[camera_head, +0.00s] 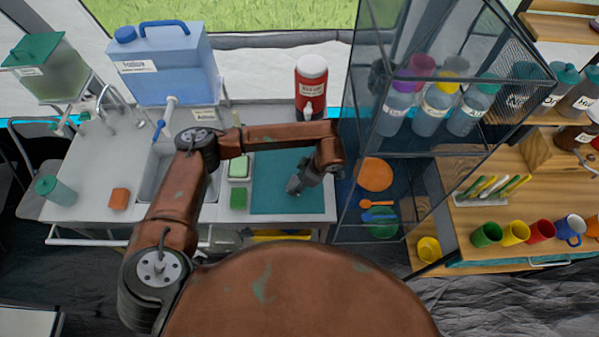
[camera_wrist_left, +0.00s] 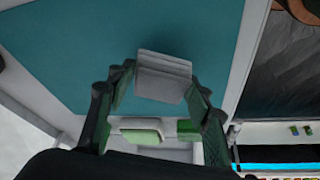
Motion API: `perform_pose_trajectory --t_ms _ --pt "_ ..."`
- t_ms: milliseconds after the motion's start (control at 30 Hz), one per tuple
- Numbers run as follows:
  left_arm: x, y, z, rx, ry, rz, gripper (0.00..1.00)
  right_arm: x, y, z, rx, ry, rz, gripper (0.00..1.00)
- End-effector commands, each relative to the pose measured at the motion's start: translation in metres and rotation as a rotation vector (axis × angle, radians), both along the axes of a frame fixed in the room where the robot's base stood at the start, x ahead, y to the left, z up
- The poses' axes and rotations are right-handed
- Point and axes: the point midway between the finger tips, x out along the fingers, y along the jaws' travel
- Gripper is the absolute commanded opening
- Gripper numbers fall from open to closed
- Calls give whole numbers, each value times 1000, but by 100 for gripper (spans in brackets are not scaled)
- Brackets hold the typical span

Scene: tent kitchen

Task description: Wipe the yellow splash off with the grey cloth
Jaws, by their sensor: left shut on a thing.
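My left gripper (camera_head: 296,186) is over the teal mat (camera_head: 268,203) at the right end of the counter. In the left wrist view the gripper (camera_wrist_left: 162,85) is shut on the grey cloth (camera_wrist_left: 164,70), a folded pad with layered edges between the fingertips. The mat fills much of that view (camera_wrist_left: 100,45) behind the cloth. I cannot tell whether the cloth touches the mat. In the head view the cloth is hard to separate from the dark gripper. I see no yellow splash in either view. My right gripper is not in view.
A green sponge (camera_head: 238,198) and a white dish (camera_head: 239,167) lie left of the mat, beside the sink (camera_head: 163,172). A red drink dispenser (camera_head: 310,87) stands behind it. A mesh-sided shelf (camera_head: 419,105) with bottles rises close on the right.

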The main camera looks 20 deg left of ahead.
Motion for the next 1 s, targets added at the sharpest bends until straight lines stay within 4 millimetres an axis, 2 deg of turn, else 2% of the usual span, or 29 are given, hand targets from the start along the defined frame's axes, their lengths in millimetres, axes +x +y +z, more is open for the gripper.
perform_pose_trajectory --t_ms 600,1000 --pt "-1 2 54 3 3 -1 16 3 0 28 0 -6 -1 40" --pt "-2 2 56 4 5 0 16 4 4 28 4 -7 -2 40"
